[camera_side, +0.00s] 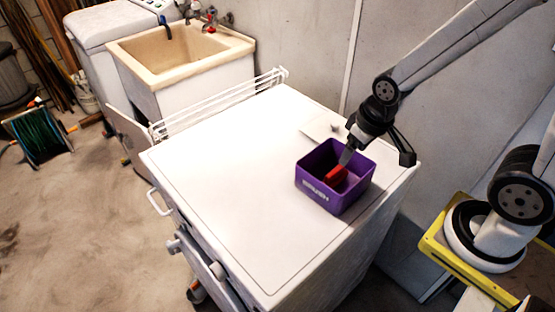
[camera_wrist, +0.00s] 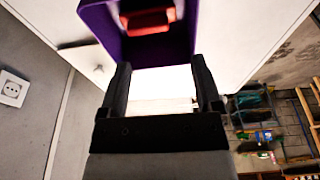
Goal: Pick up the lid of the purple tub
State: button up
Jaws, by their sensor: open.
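The purple tub (camera_side: 322,192) stands open-topped on the white worktop, with light lettering on its front. A red object (camera_side: 336,176) lies inside; it also shows in the wrist view (camera_wrist: 148,22). A thin white plate with a small knob, which looks like the lid (camera_side: 318,129), lies flat on the worktop behind the tub. Part of it shows at the upper left of the wrist view (camera_wrist: 84,54). My gripper (camera_side: 376,157) is open at the tub's back right, its fingers apart and nothing visible between them. In the wrist view the fingers (camera_wrist: 162,76) point toward the purple wall.
The white worktop (camera_side: 230,190) is clear left of the tub. A wire rack (camera_side: 220,105) runs along its back left edge. A wall stands close behind. A yellow-edged stand (camera_side: 455,260) is at right; a sink (camera_side: 175,50) is at back left.

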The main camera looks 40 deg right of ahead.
jog(key=m+g, duration=0.3)
jog(key=m, duration=2)
send_over(335, 123)
notch_tip(335, 123, down, 6)
jog(key=shift+n, duration=0.3)
jog(key=shift+f, duration=3.95)
grip_shut()
